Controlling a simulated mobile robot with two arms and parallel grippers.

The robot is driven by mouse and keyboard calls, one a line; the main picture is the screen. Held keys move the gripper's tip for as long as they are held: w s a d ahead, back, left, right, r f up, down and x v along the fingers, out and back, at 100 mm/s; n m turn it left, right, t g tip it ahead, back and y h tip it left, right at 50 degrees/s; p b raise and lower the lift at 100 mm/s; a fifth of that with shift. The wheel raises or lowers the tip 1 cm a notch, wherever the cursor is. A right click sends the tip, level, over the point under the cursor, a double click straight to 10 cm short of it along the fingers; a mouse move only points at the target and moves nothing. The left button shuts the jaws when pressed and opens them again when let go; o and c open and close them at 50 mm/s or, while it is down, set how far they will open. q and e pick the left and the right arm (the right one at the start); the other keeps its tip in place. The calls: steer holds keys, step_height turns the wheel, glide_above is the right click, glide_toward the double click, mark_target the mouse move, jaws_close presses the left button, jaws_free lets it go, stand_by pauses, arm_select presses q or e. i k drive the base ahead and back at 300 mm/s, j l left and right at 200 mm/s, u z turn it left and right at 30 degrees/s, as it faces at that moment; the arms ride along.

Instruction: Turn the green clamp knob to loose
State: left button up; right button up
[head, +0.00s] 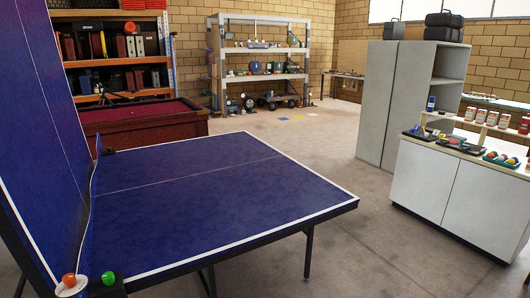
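A green knob (108,278) sits on a dark clamp block at the near end of the net line of the blue ping-pong table (190,190), at the bottom left of the head view. I cannot tell from here whether it is tight or loose. Just left of it an orange-red ball-like thing (69,280) rests on a small pale round holder. The net clamp (107,151) at the far side of the table is small and dark. Neither of my grippers is in view.
One table half stands folded upright (40,130) at the left. A red pool table (145,118) stands behind. A white cabinet (450,190) with trays and cans is at the right, beside a grey locker (390,105). The floor between them is clear.

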mark_target(108, 277)
steer(key=u, duration=1.25)
